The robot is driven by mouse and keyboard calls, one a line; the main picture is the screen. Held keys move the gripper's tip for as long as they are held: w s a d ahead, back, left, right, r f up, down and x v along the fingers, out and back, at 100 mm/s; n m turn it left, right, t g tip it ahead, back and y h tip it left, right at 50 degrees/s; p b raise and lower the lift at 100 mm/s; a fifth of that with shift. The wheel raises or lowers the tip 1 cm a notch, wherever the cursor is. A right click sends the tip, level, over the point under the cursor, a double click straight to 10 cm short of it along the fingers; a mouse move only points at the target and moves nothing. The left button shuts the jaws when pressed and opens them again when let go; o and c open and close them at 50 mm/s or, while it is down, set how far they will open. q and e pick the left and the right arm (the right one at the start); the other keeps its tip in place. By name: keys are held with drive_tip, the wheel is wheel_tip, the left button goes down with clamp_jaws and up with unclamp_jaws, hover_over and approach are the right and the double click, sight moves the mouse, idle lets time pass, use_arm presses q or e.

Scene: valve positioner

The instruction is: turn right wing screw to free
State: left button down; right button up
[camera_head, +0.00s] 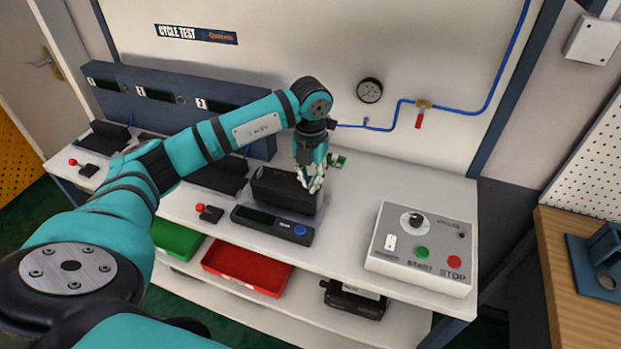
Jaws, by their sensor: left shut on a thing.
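A black box-shaped device (275,190), by its place the valve positioner, sits on the white bench in the middle of the view. My left gripper (312,186) reaches down from above at the device's right end. Its fingers are shut on a small part there, which by its place is the right wing screw. The fingers hide the screw, so its angle cannot be told. My right gripper is not in view.
A display unit (272,224) stands in front of the device. A grey control box (424,246) with START and STOP buttons stands to the right. A red bin (246,266) and a green bin (177,240) are on the lower shelf. Free bench lies between device and control box.

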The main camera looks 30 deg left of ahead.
use_arm(q)
drive_tip(key=c, duration=1.5)
unclamp_jaws()
wheel_tip(320, 180, up, 12)
drive_tip(key=shift+r, duration=0.1)
